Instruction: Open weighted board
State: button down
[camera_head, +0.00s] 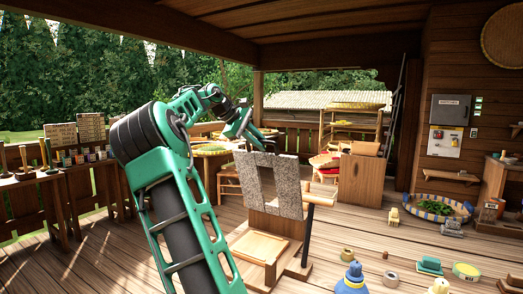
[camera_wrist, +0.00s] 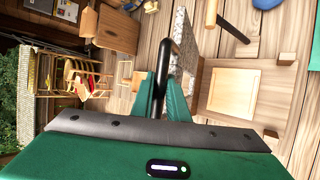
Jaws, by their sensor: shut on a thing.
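The weighted board (camera_head: 289,187) is a grey speckled slab with a rectangular middle part through which brown shows. It stands steeply tilted, near upright, at the back of a low wooden base with a pale panel (camera_head: 262,246). In the wrist view, the board's speckled edge (camera_wrist: 182,38) shows beyond the fingers, and the pale panel (camera_wrist: 229,92) lies to its right. My gripper (camera_head: 249,137) is at the board's top edge. In the wrist view, my gripper (camera_wrist: 163,98) has its green fingers shut on a black bar handle (camera_wrist: 164,62). The handle's join to the board is partly hidden.
A dark post with a wooden handle (camera_head: 319,200) stands at the base's right side. Tape rolls, a blue bottle (camera_head: 353,277) and small items lie on the floor at front right. A wooden cabinet (camera_head: 361,180) is behind. Tool tables line the left.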

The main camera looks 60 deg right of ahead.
jog(key=shift+d+r, duration=0.2)
jog(key=shift+d, duration=0.15)
jog(key=c, duration=1.7)
grip_release()
jog(key=v, duration=1)
jog(key=shift+w+a+r, duration=0.15)
jog(key=shift+w+a, duration=0.15)
jog(key=shift+w, duration=0.05)
